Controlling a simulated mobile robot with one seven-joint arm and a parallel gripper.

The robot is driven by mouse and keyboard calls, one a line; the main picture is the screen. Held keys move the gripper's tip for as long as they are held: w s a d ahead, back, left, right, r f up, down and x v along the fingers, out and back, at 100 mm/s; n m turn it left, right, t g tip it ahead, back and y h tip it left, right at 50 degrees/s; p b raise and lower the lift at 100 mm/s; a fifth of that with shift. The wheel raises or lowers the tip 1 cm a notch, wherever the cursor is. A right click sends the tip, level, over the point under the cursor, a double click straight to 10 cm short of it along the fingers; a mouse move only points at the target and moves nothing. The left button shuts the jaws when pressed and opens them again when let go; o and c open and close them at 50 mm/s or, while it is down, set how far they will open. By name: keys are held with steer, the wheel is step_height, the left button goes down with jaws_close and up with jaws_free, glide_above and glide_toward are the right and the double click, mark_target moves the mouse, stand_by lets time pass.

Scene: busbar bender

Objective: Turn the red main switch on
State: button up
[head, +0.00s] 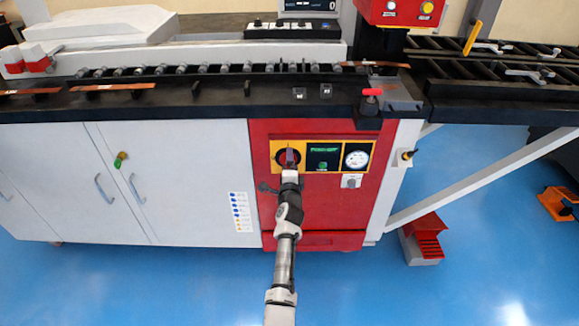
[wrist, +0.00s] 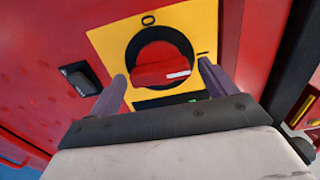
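The red main switch (wrist: 160,64) is a rotary knob in a dark round recess on a yellow plate (wrist: 112,42). An O is printed above it and an I at its right. The knob's grip bar lies roughly crosswise, its white mark at the right end, on the I side. My gripper (wrist: 166,84) is open, one finger at each side of the knob, with visible gaps to it. In the head view my gripper (head: 290,157) is in front of the switch and covers much of it. Finger depth relative to the knob is unclear.
Right of the switch are a panel with green lit text (head: 323,156) and a round white gauge (head: 357,158). The black bench top (head: 220,105) overhangs above. White cabinet doors (head: 180,165) are at the left.

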steer(key=s+p, duration=1)
steer(key=s, duration=0.4)
steer(key=shift+w, duration=0.1)
stand_by(0.4)
